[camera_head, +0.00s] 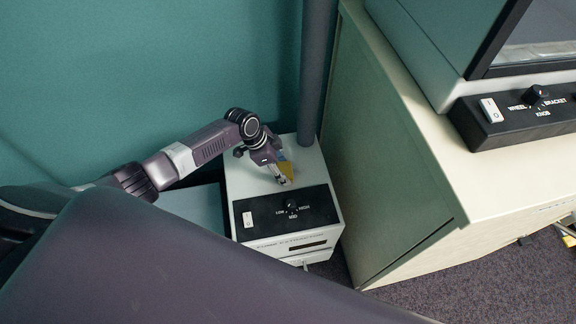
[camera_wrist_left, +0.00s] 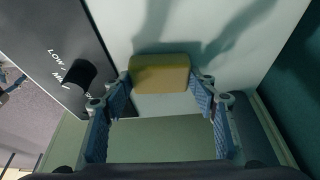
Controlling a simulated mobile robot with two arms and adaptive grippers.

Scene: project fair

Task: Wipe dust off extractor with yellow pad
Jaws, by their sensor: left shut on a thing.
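The extractor (camera_head: 254,188) is a white box with a black front panel holding a white switch and a knob marked LOW, MID and HIGH. Its pale top also shows in the left wrist view (camera_wrist_left: 220,40). My left gripper (camera_head: 281,177) is over the extractor's top, shut on the yellow pad (camera_head: 287,167). In the left wrist view the pad (camera_wrist_left: 160,76) lies between the two blue-lined fingers, close to the pale top; I cannot tell whether it touches. I cannot make out dust. My right gripper is not in view.
A grey vertical pipe (camera_head: 316,70) rises behind the extractor. A cream cabinet (camera_head: 395,160) stands close on the right, bearing a machine with a black control box (camera_head: 515,115). A teal wall (camera_head: 150,70) is behind. Dark carpet (camera_head: 450,278) lies in front of the cabinet.

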